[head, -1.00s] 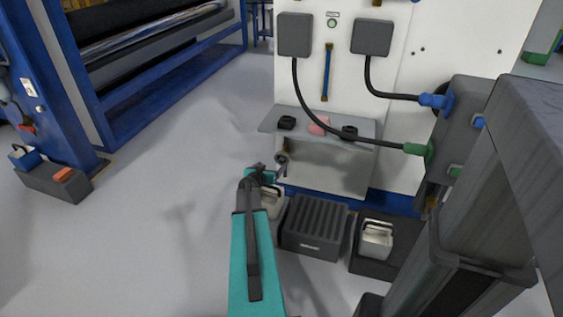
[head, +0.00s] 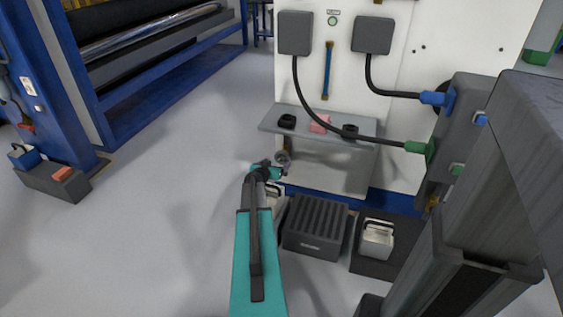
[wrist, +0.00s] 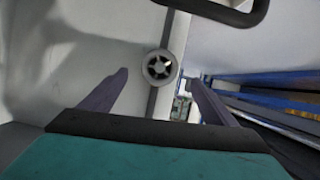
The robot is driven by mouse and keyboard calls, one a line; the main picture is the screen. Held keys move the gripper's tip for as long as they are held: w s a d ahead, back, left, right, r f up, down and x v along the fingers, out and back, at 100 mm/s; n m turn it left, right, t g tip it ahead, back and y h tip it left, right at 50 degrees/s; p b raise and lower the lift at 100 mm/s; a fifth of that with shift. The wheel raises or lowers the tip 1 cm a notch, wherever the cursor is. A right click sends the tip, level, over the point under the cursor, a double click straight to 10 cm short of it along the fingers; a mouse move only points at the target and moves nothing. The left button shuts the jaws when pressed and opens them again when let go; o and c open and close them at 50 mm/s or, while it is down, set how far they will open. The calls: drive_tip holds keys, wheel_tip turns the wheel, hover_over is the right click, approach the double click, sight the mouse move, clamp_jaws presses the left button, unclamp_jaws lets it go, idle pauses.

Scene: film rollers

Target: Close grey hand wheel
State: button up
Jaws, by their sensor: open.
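The grey hand wheel (wrist: 159,67) is small and round with spokes. In the wrist view it is ahead of my gripper (wrist: 155,82), between the two finger lines and a little beyond the tips. The fingers are apart and nothing is between them. In the head view the hand wheel (head: 283,158) is below the left end of the grey shelf, and my gripper (head: 276,172) is close beside it, at its lower left. My own arm partly hides the fingers there, and I cannot tell whether they touch the wheel.
A ribbed dark box (head: 315,227) and a silver canister (head: 376,238) stand below, right of my arm.

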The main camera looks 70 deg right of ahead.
sight(281, 159)
drive_tip(key=shift+b+x, duration=1.75)
drive_tip(key=shift+x, duration=3.5)
drive_tip(key=shift+w, duration=0.1)
drive_tip(key=c, duration=1)
drive_tip(key=shift+a, duration=0.4)
drive_tip(key=shift+c, duration=0.3)
drive_tip(key=shift+d+r, duration=0.1)
drive_tip(key=shift+d, duration=0.3)
drive_tip(key=shift+p, duration=0.4)
